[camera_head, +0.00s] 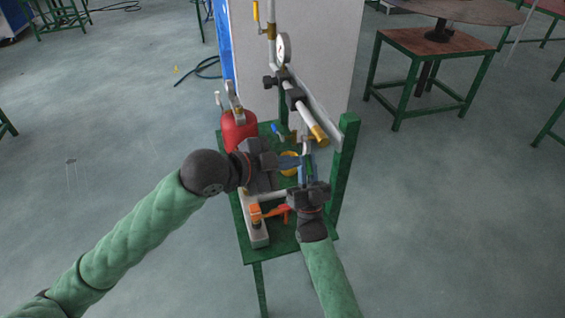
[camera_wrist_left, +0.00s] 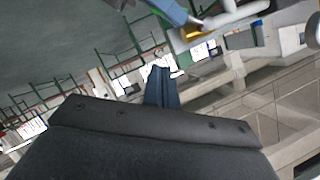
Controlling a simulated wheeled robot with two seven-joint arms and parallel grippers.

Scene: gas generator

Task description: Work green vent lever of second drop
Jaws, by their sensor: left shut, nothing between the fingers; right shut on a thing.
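My left gripper (camera_head: 291,162) reaches in from the left above the green stand, its blue fingers shut and empty beside the pipework. Its shut fingers also show in the left wrist view (camera_wrist_left: 162,88). My right gripper (camera_head: 307,163) comes up from the front, with its blue fingers shut around a small green piece (camera_head: 309,168) at the pipe, apparently the green vent lever. The fingers and arms hide most of it, so I cannot tell its angle. Another blue finger and a yellow fitting (camera_wrist_left: 193,34) show at the top of the left wrist view.
The green stand (camera_head: 286,243) carries a red cylinder (camera_head: 238,131), an orange lever (camera_head: 270,212) at the front and a yellow ring (camera_head: 289,163). A pressure gauge (camera_head: 284,48) and a slanted pipe (camera_head: 308,117) rise behind. A green post (camera_head: 343,170) stands close on the right.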

